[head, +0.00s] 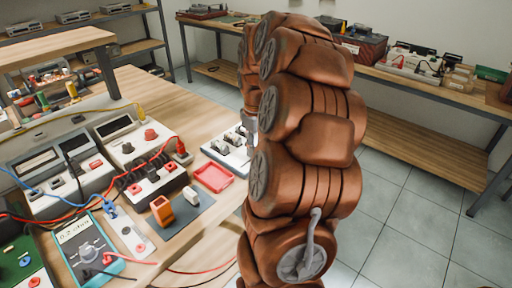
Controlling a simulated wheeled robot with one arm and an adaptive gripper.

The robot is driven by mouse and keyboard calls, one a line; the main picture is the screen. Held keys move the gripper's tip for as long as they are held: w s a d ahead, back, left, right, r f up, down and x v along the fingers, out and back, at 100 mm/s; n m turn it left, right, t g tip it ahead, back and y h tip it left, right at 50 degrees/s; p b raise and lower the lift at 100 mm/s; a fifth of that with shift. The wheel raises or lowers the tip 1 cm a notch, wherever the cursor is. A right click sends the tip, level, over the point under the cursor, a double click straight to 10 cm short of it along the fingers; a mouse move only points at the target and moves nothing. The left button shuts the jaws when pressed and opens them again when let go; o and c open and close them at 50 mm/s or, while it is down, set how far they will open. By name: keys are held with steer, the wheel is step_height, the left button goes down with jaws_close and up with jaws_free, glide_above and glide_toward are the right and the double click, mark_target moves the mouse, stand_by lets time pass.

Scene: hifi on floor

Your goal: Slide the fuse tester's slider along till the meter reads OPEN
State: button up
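A teal hand-held meter (86,250) lies at the front left of the bench; its pale display shows small text that looks like "0.2 ohm", but I cannot read it surely. A white panel (213,150) with several metallic parts on top lies beside my arm, partly hidden by it. A dark block with red and white parts (152,184) lies left of it. I cannot tell which of these is the fuse tester, and no slider shows clearly. My gripper (250,126) is mostly hidden behind my copper-coloured arm, close to the white panel; its fingers cannot be made out.
Grey bench instruments (52,175) with red, blue and yellow leads crowd the left side. A red tray (213,177) and a grey mat (181,214) with an orange holder (162,210) lie in front. Another bench (420,82) stands behind at right. Tiled floor at right is clear.

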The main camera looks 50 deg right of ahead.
steer(key=shift+o, duration=0.3)
step_height(320, 180, up, 12)
stand_by(0.7)
stand_by(0.7)
steer(key=shift+a, duration=0.1)
